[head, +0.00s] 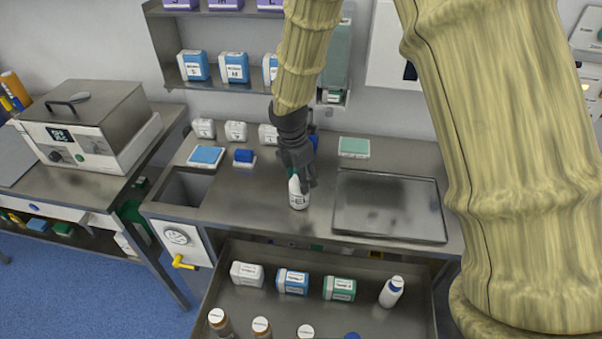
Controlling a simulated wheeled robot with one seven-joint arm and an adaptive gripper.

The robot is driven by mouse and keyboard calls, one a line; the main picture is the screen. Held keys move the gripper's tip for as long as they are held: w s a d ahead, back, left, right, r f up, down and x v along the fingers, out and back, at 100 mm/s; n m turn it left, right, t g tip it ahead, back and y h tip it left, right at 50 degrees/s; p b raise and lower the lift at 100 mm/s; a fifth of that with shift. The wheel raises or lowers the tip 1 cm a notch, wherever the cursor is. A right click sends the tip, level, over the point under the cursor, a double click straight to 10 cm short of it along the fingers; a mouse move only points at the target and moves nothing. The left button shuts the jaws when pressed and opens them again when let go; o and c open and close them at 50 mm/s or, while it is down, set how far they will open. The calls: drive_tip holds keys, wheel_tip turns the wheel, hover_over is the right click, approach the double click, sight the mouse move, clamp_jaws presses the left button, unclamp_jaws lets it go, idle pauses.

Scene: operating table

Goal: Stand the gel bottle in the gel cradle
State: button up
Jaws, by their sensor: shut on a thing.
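My gripper (297,174) points down over the middle of the steel counter, shut on a white bottle with dark lettering (298,196). This looks like the gel bottle, but its label is too small to read surely. The bottle is roughly upright, and its upper part is hidden by the fingers. I cannot tell whether its base touches the counter. I cannot surely pick out the gel cradle; a small blue block on a white base (244,157) stands left of my gripper, and another blue thing (313,140) is partly hidden behind it.
A steel tray (437,207) lies to the right of the bottle. A blue pad (205,156) and a green-topped box (354,147) stand farther back. An open drawer (225,305) in front holds boxes and bottles, including a white bottle (391,291). A sink opening (184,188) is at left.

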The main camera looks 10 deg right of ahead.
drive_tip(key=shift+f, duration=0.1)
drive_tip(key=o, duration=1.2)
drive_tip(key=r+b, duration=0.1)
drive_tip(key=r, duration=0.3)
drive_tip(key=a+r, duration=0.1)
drive_tip(key=r, duration=0.3)
drive_tip(key=r+b, duration=0.1)
drive_tip(key=r, duration=0.3)
drive_tip(key=shift+s+a+r+b, duration=0.1)
drive_tip(key=shift+s+a+b, duration=0.2)
drive_tip(key=shift+s+b, duration=0.05)
